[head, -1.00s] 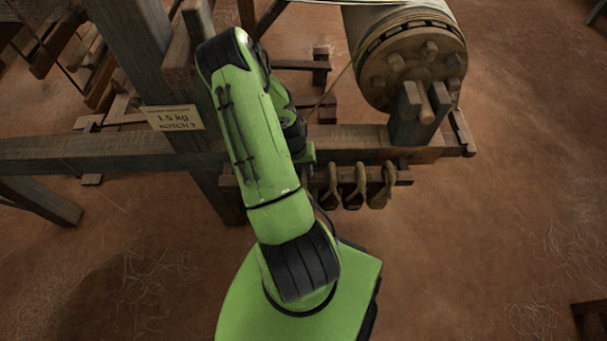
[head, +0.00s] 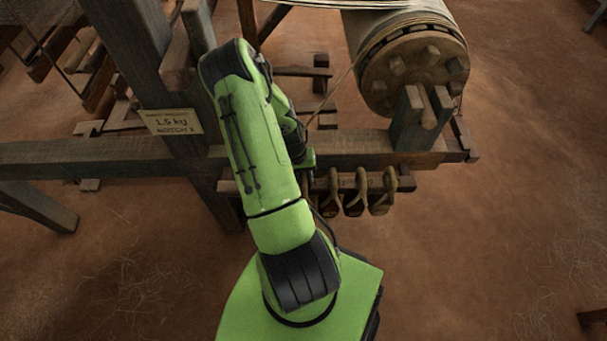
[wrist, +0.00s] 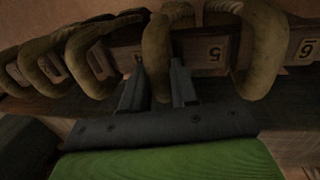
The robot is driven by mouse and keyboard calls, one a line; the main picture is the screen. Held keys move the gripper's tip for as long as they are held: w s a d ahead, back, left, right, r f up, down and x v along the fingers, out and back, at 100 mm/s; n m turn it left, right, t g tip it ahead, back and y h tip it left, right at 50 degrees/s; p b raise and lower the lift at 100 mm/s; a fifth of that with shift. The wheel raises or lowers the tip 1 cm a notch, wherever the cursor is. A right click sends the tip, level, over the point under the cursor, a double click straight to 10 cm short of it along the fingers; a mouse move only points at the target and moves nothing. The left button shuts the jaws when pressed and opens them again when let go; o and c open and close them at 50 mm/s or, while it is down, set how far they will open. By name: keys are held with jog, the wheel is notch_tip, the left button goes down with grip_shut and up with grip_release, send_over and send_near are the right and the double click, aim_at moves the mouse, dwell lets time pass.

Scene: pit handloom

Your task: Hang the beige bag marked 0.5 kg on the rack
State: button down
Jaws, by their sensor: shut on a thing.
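In the wrist view my gripper (wrist: 158,92) has its two dark fingers on either side of a beige, loop-shaped bag (wrist: 157,50) and is shut on it. I cannot read a weight mark on this bag. Other beige loops hang along the bar on both sides. In the head view the rack (head: 404,183) sits below the loom beam, with several beige loops on it. My arm hides the gripper there.
A loom beam (head: 75,155) runs across above the rack. A large roller (head: 418,70) is at upper right. The earthen floor (head: 500,250) at right is clear.

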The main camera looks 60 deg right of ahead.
jog(key=shift+f, duration=0.15)
jog(key=c, duration=0.8)
grip_release()
jog(key=w+r+p, duration=0.1)
jog(key=r, duration=0.4)
jog(key=a+r+p, duration=0.1)
jog(key=r, duration=0.4)
jog(key=w+r+p, duration=0.1)
jog(key=r, duration=0.4)
jog(key=shift+w+a+r+p, duration=0.2)
jog(key=shift+w+p, duration=0.15)
jog(key=shift+p, duration=0.05)
